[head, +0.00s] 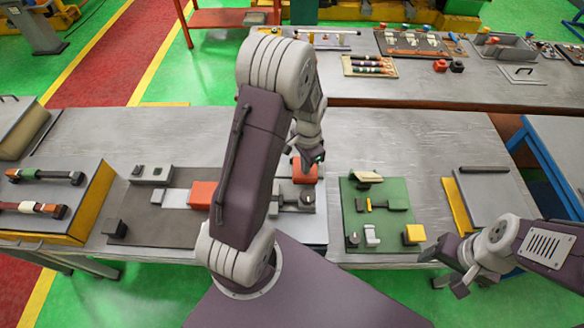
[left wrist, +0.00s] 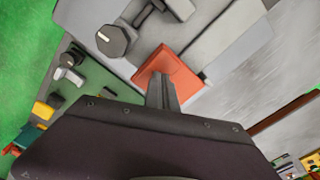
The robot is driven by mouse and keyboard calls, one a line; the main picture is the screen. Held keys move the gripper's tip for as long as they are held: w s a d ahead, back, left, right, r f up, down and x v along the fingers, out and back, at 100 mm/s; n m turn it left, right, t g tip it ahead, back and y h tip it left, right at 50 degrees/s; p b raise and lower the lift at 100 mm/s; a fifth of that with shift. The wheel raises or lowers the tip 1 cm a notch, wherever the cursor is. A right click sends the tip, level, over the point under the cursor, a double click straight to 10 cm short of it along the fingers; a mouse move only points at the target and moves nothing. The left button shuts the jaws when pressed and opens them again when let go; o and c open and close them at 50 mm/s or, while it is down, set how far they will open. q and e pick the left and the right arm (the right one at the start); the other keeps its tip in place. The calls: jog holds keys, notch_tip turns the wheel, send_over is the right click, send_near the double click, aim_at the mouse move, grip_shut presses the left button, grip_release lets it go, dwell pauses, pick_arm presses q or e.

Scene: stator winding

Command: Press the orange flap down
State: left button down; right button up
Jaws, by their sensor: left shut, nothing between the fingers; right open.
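The orange flap (head: 304,175) is on a grey fixture plate in the middle of the bench, behind a dark round knob. It also shows in the left wrist view as an orange square (left wrist: 172,66). My left gripper (head: 312,158) is shut and empty, pointing down at the flap. In the left wrist view its closed fingertips (left wrist: 161,82) overlap the flap's near edge. I cannot tell whether they touch it. My right gripper (head: 460,276) is open and empty at the lower right, off the front of the bench.
A second orange block (head: 203,194) sits on the brown mat (head: 150,222) at left, partly behind my left arm. A green board (head: 385,190) with small parts lies right of the fixture. A hexagonal knob (left wrist: 116,39) stands near the flap. Bare bench shows behind the boards.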

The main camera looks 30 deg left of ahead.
pick_arm(q)
jog(key=shift+s+f+b, duration=0.15)
jog(key=shift+f+b, duration=0.25)
jog(key=shift+f, duration=0.25)
notch_tip(320, 180, up, 8)
jog(key=p, duration=0.7)
